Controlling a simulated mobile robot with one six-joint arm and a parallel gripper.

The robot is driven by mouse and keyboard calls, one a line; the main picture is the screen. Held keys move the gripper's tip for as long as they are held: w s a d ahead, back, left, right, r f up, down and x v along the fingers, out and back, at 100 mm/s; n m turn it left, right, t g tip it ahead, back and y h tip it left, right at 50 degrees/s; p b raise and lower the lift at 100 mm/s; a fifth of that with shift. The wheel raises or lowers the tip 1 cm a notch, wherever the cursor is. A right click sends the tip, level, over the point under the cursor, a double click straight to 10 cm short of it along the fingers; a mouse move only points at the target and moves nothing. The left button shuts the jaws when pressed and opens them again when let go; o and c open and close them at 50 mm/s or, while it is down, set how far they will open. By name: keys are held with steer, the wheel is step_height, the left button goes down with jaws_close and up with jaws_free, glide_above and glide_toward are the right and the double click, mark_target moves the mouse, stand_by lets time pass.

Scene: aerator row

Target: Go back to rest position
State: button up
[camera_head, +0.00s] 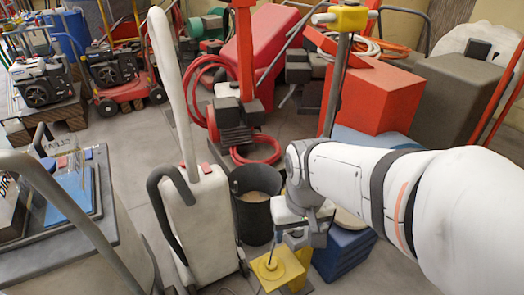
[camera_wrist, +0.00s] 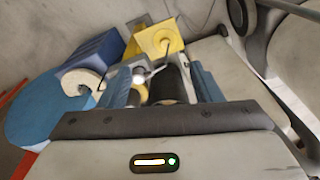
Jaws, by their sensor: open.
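My gripper (camera_head: 303,238) is at the end of my white arm, which reaches in from the right. It points down above the floor, beside a yellow square-topped block (camera_head: 277,270) and a blue box (camera_head: 343,252). In the wrist view my gripper (camera_wrist: 165,88) has its two bluish fingers apart. A dark rounded thing (camera_wrist: 172,82) shows between them; I cannot tell whether it touches either finger. The yellow block (camera_wrist: 160,38), with a round raised centre and a thin rod, lies beyond the fingers.
A black bucket (camera_head: 257,217) with beige contents stands just left of my gripper. A tall white upright machine (camera_head: 200,215) is further left. Red machinery (camera_head: 375,95) and a grey box (camera_head: 455,98) stand behind my arm. Bare floor (camera_head: 125,150) shows at left.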

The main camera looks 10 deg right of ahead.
step_height(320, 180, up, 31)
steer(key=t+p, duration=0.1)
steer(key=p, duration=2.6)
steer(key=shift+s+f+p, duration=0.2)
steer(key=shift+s+p, duration=0.1)
steer(key=shift+s, duration=0.1)
